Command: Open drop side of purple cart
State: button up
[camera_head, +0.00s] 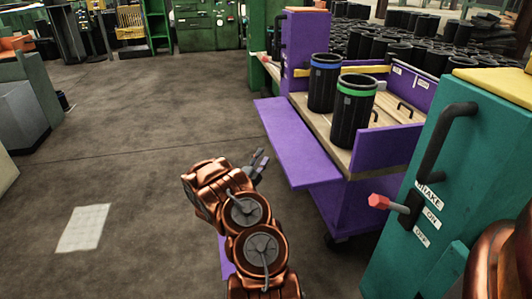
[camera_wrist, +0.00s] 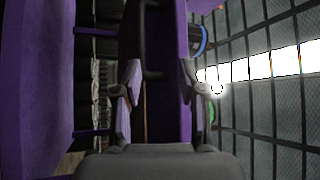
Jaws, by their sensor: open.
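The purple cart (camera_head: 352,200) stands right of centre in the head view, with a wooden deck (camera_head: 318,122). A purple side panel (camera_head: 297,143) sticks out flat from its left side, toward my arm. Two black sleeves stand upright on the deck, one with a blue band (camera_head: 323,83) and one with a green band (camera_head: 352,112). My gripper (camera_head: 260,161) is just left of the flat panel, apart from the deck. In the wrist view my gripper (camera_wrist: 155,85) has its fingers apart, with a purple upright surface (camera_wrist: 171,70) behind them. No held object shows between them.
A teal cabinet (camera_head: 470,150) with a black handle and a red-tipped lever (camera_head: 379,201) stands close at the right. Many black sleeves (camera_head: 400,40) are stacked behind the cart.

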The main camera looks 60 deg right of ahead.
jog(key=shift+a+f, duration=0.1)
jog(key=shift+a, duration=0.1)
